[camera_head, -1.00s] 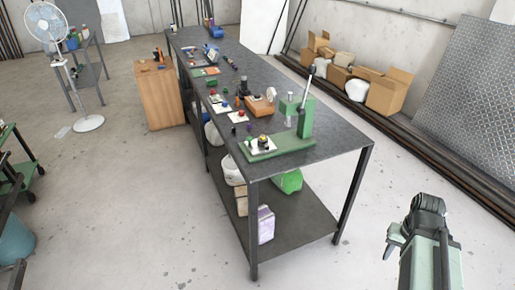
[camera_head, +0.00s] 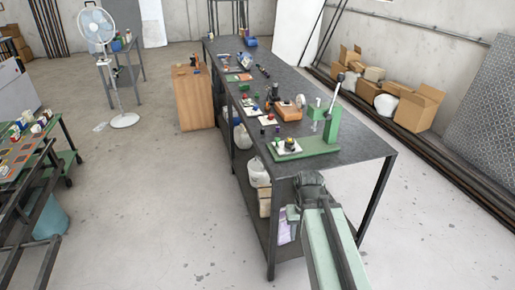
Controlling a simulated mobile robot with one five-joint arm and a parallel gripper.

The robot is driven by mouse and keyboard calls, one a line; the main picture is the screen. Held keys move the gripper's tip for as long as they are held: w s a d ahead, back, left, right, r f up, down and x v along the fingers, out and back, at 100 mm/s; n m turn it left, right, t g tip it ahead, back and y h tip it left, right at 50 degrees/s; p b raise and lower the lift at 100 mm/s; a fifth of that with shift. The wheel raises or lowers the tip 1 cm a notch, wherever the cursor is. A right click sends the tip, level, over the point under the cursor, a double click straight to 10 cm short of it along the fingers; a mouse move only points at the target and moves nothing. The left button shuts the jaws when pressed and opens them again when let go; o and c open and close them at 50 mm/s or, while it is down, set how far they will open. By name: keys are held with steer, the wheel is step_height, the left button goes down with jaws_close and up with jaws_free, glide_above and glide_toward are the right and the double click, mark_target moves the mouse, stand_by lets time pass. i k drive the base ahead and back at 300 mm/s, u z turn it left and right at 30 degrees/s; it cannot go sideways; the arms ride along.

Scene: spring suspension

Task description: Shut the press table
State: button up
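A green press (camera_head: 331,122) with an upright column and a raised lever with a dark knob stands on the near end of the dark workbench. Its flat green table (camera_head: 312,147) reaches out to the left of the column. A white plate (camera_head: 283,149) with a small dark and yellow part sits at the table's left end, near the bench's front edge.
The workbench (camera_head: 350,160) carries an orange-brown block (camera_head: 288,113) and several small parts left of the press. Its lower shelf holds bags and boxes. A cart (camera_head: 40,150) stands at the left, a fan (camera_head: 98,30) behind. The floor between cart and bench is clear.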

mark_target(282, 147)
steer(key=u, duration=0.05)
steer(key=i, duration=1)
steer(key=z, duration=0.15)
steer(key=k, duration=0.5)
steer(key=z, duration=1.6)
steer(key=i, duration=1.05)
steer(key=u, duration=3.65)
